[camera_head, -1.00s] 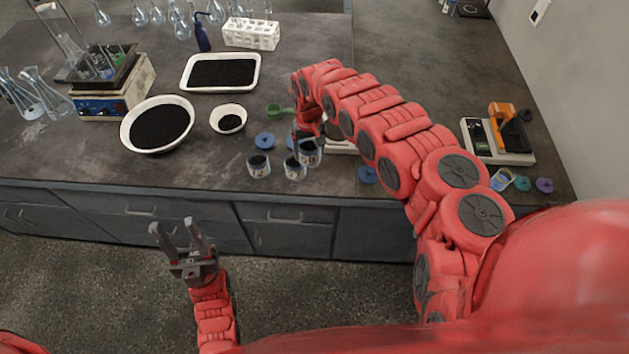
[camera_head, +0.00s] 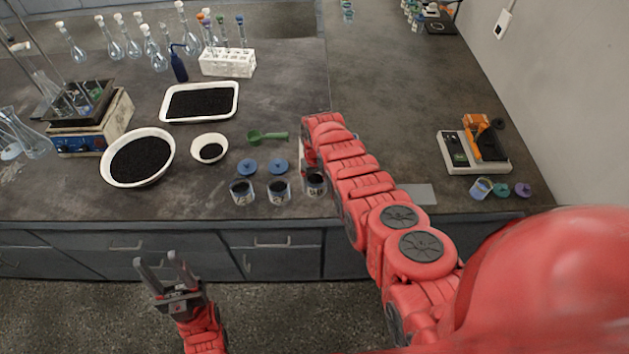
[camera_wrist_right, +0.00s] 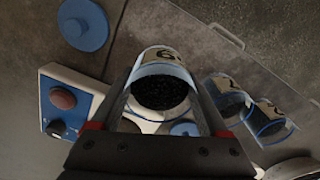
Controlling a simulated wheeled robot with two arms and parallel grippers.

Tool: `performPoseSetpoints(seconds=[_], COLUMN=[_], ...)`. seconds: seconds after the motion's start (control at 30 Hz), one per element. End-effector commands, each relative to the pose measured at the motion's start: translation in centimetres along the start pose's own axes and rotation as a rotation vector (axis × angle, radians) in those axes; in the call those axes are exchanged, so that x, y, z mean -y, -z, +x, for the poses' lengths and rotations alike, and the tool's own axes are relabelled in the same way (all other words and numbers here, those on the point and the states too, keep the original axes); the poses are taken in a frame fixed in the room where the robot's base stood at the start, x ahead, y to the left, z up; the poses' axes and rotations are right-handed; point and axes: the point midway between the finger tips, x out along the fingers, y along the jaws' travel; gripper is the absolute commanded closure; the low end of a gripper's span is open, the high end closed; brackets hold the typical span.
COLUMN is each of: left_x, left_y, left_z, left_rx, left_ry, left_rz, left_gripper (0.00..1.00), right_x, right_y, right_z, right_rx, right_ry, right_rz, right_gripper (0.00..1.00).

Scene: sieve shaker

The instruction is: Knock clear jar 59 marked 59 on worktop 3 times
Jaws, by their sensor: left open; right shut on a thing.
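Clear jar 59 (camera_wrist_right: 163,80) holds dark granules and sits between the two fingers of my right gripper (camera_wrist_right: 165,125) in the right wrist view. Its label is upside down there and only partly readable. In the head view the jar (camera_head: 315,184) is at the right end of a row of three, partly hidden by my right arm. My right gripper is shut on it. I cannot tell whether its base touches the worktop (camera_head: 225,135). My left gripper (camera_head: 160,262) is open and empty, in front of the cabinets, away from the jars.
Two similar jars (camera_head: 243,192) (camera_head: 279,191) stand left of the held jar, with blue lids (camera_head: 247,167) behind them. A blue-fronted device (camera_wrist_right: 68,102) is close to the gripper.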

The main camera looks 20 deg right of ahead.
Motion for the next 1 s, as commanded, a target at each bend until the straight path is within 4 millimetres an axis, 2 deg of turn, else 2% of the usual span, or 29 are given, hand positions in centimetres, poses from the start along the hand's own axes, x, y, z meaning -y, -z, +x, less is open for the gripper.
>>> performPoseSetpoints(seconds=[0.03,0.1,0.43,0.67,0.7,1.0], left_x=[0.0,-0.1,-0.1,-0.2,-0.3,-0.2], left_y=[-0.1,-0.1,-0.2,-0.8,-0.9,-0.8], left_z=[-0.7,-0.9,-1.0,-4.9,-5.3,-4.6], left_rx=[0.0,0.0,0.0,0.0,0.0,0.0], left_ry=[0.0,0.0,0.0,0.0,0.0,0.0], left_rz=[0.0,0.0,0.0,0.0,0.0,0.0], left_gripper=[0.5,0.5,0.5,0.5,0.5,0.5], right_x=[0.0,0.0,0.0,0.0,0.0,0.1], right_y=[0.0,0.0,0.1,0.1,0.1,-0.3], right_z=[0.7,0.9,1.0,5.0,5.3,5.0], right_rx=[0.0,0.0,-0.001,-0.001,-0.001,0.007], right_ry=[0.0,0.0,0.0,0.0,0.0,0.002], right_rz=[0.0,0.001,0.001,0.001,0.001,0.0], right_gripper=[0.9,0.9,0.9,0.9,1.0,1.0])
